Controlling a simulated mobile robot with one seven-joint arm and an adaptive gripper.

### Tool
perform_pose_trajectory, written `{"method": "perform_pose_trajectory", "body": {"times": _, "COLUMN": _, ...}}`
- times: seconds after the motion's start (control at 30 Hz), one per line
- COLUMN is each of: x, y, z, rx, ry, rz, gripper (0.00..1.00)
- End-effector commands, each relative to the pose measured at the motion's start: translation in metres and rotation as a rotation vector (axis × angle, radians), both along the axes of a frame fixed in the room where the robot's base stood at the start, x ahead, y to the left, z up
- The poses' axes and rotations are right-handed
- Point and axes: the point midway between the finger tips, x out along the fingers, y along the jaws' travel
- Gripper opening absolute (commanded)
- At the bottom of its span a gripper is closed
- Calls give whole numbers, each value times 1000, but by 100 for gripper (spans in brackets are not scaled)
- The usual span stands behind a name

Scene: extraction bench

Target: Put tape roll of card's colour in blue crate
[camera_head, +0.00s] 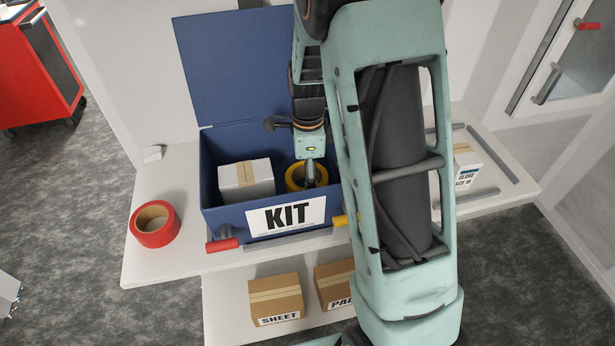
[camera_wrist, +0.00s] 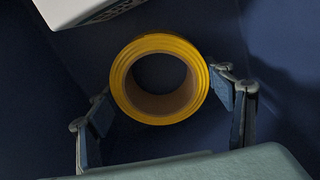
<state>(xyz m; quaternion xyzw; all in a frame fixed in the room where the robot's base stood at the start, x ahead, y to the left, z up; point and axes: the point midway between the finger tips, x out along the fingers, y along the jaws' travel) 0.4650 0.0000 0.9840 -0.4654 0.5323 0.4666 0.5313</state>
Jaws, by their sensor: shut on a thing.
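A yellow tape roll (camera_head: 294,182) is inside the open blue crate (camera_head: 222,222) marked KIT, on its right side. My gripper (camera_head: 311,177) reaches down into the crate and is shut on this roll. In the wrist view the yellow roll (camera_wrist: 119,89) lies between the two fingers, against the crate's dark blue inside. I cannot tell whether it rests on the crate floor. A red tape roll (camera_head: 147,237) lies on the white bench, left of the crate. I see no clear coloured card; my arm hides part of the bench.
A white taped box (camera_head: 246,189) sits inside the crate, left of the yellow roll. The crate's lid (camera_head: 235,75) stands open behind. A red handle (camera_head: 222,244) and a yellow one (camera_head: 343,220) are at the bench front. Cardboard boxes (camera_head: 276,306) stand on the lower shelf.

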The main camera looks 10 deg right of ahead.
Motion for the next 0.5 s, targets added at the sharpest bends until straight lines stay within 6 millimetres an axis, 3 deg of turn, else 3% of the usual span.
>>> {"method": "perform_pose_trajectory", "body": {"times": 0.33, "x": 0, "y": 0, "z": -4, "rx": 0, "ry": -1, "rz": 1, "gripper": 43}}
{"method": "perform_pose_trajectory", "body": {"times": 0.37, "x": 0, "y": 0, "z": -4, "rx": 0, "ry": -1, "rz": 1, "gripper": 75}}
{"method": "perform_pose_trajectory", "body": {"times": 0.5, "x": 0, "y": 0, "z": -3, "rx": 0, "ry": -1, "rz": 1, "gripper": 91}}
